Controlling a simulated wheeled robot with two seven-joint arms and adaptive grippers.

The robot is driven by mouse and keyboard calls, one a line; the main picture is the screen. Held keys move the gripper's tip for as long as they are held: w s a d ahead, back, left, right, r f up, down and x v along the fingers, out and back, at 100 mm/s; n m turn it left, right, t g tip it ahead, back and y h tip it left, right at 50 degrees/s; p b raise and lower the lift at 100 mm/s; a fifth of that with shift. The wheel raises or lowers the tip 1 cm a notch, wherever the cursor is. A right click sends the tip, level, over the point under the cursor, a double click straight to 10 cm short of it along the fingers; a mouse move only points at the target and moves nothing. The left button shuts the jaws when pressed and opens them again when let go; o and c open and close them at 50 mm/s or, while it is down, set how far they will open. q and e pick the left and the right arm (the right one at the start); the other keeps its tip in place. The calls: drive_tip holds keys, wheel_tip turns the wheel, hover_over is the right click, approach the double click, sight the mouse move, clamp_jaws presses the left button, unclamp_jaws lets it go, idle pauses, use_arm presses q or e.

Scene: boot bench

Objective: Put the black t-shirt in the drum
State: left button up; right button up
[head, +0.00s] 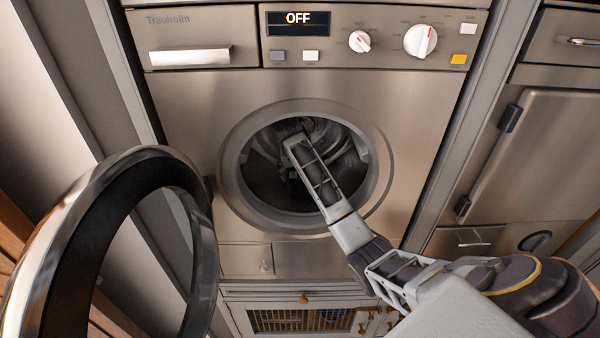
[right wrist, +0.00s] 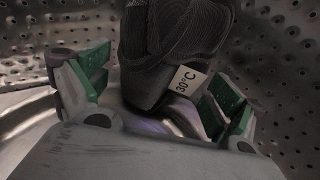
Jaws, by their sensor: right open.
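The drum (head: 348,158) of the washing machine is open at the front, and my right arm reaches through the round opening into it. In the right wrist view its perforated metal wall (right wrist: 285,62) surrounds my right gripper (right wrist: 156,92). The gripper is open, with its green-padded fingers spread apart. The black t-shirt (right wrist: 165,40), bunched and with a white 30°C tag, is inside the drum between and beyond the fingers. I cannot tell whether the fingers touch it. A purplish patch shows below the shirt. My left gripper is not in view.
The round door (head: 205,255) stands swung open at the left. The control panel (head: 385,40) reads OFF, with a detergent drawer (head: 190,38) beside it. A metal cabinet (head: 540,150) stands at the right. A grille (head: 300,320) lies below the machine.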

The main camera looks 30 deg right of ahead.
sight(297, 179)
drive_tip(key=shift+r, duration=0.15)
drive_tip(key=v, duration=0.5)
drive_tip(key=shift+a, duration=0.15)
drive_tip(key=shift+a+r, duration=0.1)
drive_tip(key=shift+r, duration=0.3)
drive_tip(key=shift+a+r, duration=0.1)
drive_tip(key=shift+r, duration=0.1)
drive_tip(key=shift+s+a+r, duration=0.1)
drive_tip(key=shift+s+r, duration=0.2)
drive_tip(key=shift+r, duration=0.15)
